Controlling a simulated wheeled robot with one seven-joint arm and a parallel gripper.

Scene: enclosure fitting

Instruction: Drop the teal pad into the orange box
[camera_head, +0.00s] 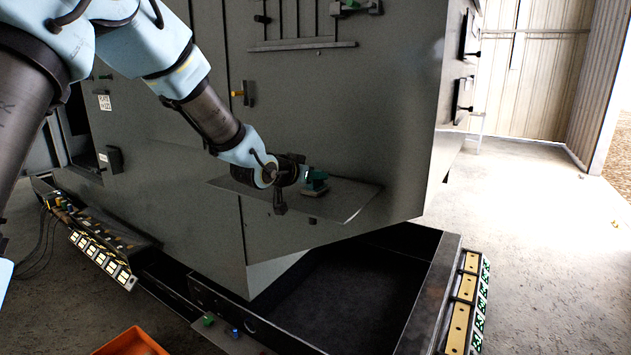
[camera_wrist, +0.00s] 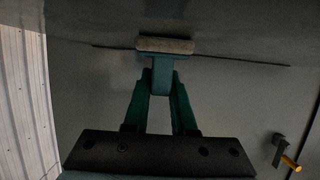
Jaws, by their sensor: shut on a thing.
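The teal pad (camera_head: 313,188) has a teal grip and a pale beige base. It is at a grey shelf plate (camera_head: 352,200) on the enclosure's side; whether it touches the plate I cannot tell. My gripper (camera_head: 306,175) reaches it from the left. In the wrist view, the two teal fingers of my gripper (camera_wrist: 161,92) are shut on the grip of the teal pad (camera_wrist: 165,45), with the pale base beyond the fingertips. The orange box (camera_head: 131,343) is at the bottom edge of the head view, only partly shown; its inside is mostly out of view.
An open dark tray (camera_head: 350,290) lies below the shelf. A strip of parts (camera_head: 100,255) lies lower left. Open concrete floor (camera_head: 540,220) is at right.

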